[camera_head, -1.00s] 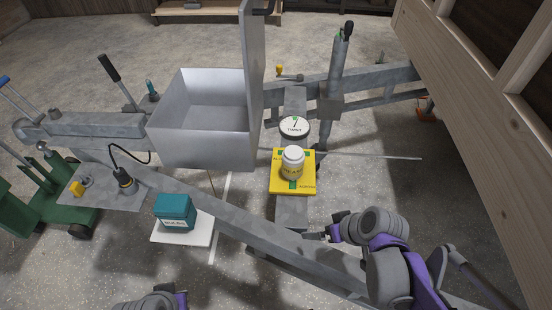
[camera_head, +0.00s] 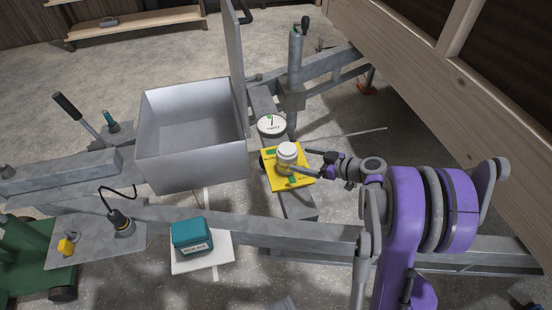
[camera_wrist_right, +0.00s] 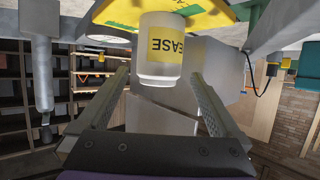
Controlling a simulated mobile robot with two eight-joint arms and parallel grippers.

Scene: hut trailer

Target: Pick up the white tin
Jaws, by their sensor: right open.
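The white tin (camera_head: 287,152) is a small upright cylinder with a yellow label, standing on a yellow board on the grey metal beam. In the right wrist view the tin (camera_wrist_right: 160,65) shows upside down, with "EASE" readable on its label. My right gripper (camera_head: 298,166) reaches in from the right, its fingers open on either side of the tin's near part. In the wrist view the gripper (camera_wrist_right: 160,76) has the tin between its fingertips, with a gap visible on each side. My left gripper is not in view.
The yellow board (camera_head: 275,183) lies under the tin. A round white dial (camera_head: 271,125) sits just behind it. An open grey metal box (camera_head: 190,165) stands to the left. A teal box (camera_head: 190,235) rests on a white board (camera_head: 222,258). A wooden wall (camera_head: 445,90) rises at the right.

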